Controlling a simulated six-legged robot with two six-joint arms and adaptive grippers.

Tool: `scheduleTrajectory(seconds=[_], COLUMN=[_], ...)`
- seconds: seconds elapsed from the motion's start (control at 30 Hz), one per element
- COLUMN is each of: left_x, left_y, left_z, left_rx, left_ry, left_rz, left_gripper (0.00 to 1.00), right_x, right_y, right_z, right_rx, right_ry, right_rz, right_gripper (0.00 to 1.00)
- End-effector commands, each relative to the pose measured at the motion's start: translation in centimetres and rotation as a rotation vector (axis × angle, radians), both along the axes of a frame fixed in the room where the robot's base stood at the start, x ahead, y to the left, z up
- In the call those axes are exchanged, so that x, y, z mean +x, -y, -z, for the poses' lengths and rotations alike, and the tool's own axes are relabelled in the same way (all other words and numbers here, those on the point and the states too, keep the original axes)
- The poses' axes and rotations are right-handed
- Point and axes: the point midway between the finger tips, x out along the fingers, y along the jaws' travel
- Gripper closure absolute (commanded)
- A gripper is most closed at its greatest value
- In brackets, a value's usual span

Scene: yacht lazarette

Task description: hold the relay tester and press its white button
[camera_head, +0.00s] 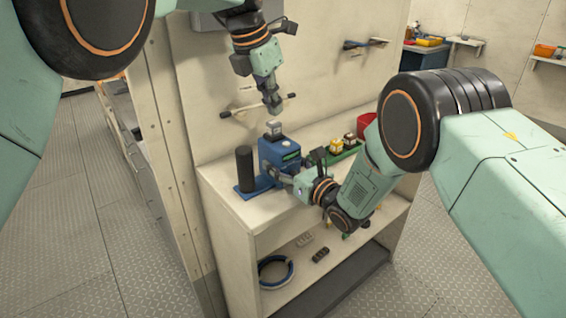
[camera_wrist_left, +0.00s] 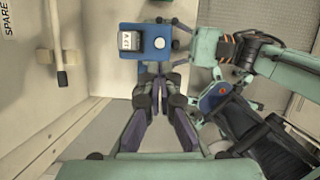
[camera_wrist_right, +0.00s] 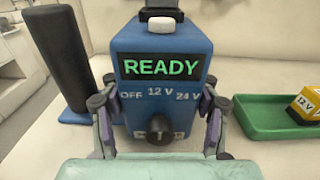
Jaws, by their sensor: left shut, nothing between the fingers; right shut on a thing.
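The blue relay tester (camera_head: 280,153) stands on the shelf top beside a black cylinder (camera_head: 245,168) on a blue base. In the right wrist view the tester (camera_wrist_right: 120,45) shows a green READY screen (camera_wrist_right: 160,66), a dark knob (camera_wrist_right: 159,128) and a white button (camera_wrist_right: 161,24) on top. A small labelled block sits on its top (camera_wrist_left: 129,40), next to the white button (camera_wrist_left: 159,43). My right gripper (camera_wrist_right: 160,108) is shut on the tester, one finger at each side. My left gripper (camera_head: 274,108) is shut and empty, above the tester and apart from it.
A green tray (camera_wrist_right: 260,127) with yellow-and-white blocks stands right of the tester, with a red container (camera_head: 367,124) behind. Wall-mounted handles (camera_head: 243,109) are close behind my left gripper. The lower shelf holds a ring-shaped coil (camera_head: 276,273) and small dark parts.

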Motion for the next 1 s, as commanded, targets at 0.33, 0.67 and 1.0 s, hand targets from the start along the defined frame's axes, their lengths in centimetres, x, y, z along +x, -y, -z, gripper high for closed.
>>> scheduleTrajectory(seconds=[0.33,0.67,1.0], left_x=[0.0,-0.7,0.0], left_y=[0.0,0.3,2.2], left_z=[0.0,-1.6,-1.8], left_rx=[0.0,-0.071,-0.18], left_ry=[0.0,0.016,0.237], left_rz=[0.0,0.0,0.283], left_gripper=[1.0,1.0,1.0], right_x=[0.0,0.0,0.0], right_y=[0.0,0.0,0.0], right_z=[0.0,0.0,0.0], right_rx=[-0.001,0.0,-0.001], right_ry=[-0.001,-0.001,-0.001], right_rz=[0.001,0.001,0.0], right_gripper=[0.83,0.83,0.83])
